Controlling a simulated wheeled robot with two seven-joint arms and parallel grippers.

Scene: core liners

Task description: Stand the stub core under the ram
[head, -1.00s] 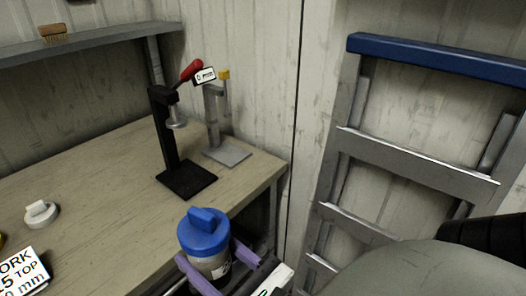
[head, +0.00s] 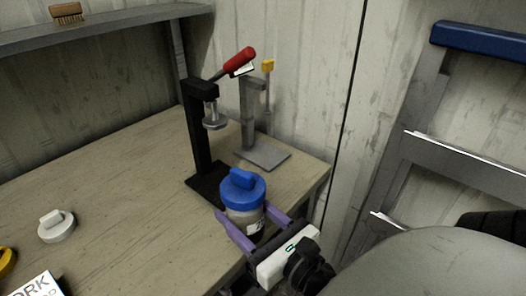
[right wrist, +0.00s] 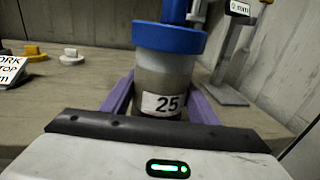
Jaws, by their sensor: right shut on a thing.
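The stub core (head: 244,222) is a short grey cylinder with a blue cap (head: 243,192) on top and a label reading 25 in the right wrist view (right wrist: 163,104). My right gripper (head: 247,216) has its purple fingers shut on it and holds it upright near the bench's front right edge. A black press (head: 201,142) with a red handle (head: 236,62) stands just behind it. Its silver ram (head: 214,118) hangs above the black base (head: 208,179), whose near part the cap hides. The core is in front of the base, not below the ram. My left gripper is not in view.
A grey press (head: 249,115) with a yellow knob stands close behind right. A white cap (head: 57,226), a yellow cap (head: 6,262) and a lettered card (head: 42,286) lie at left. A ladder (head: 440,165) stands at right. The bench's middle is clear.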

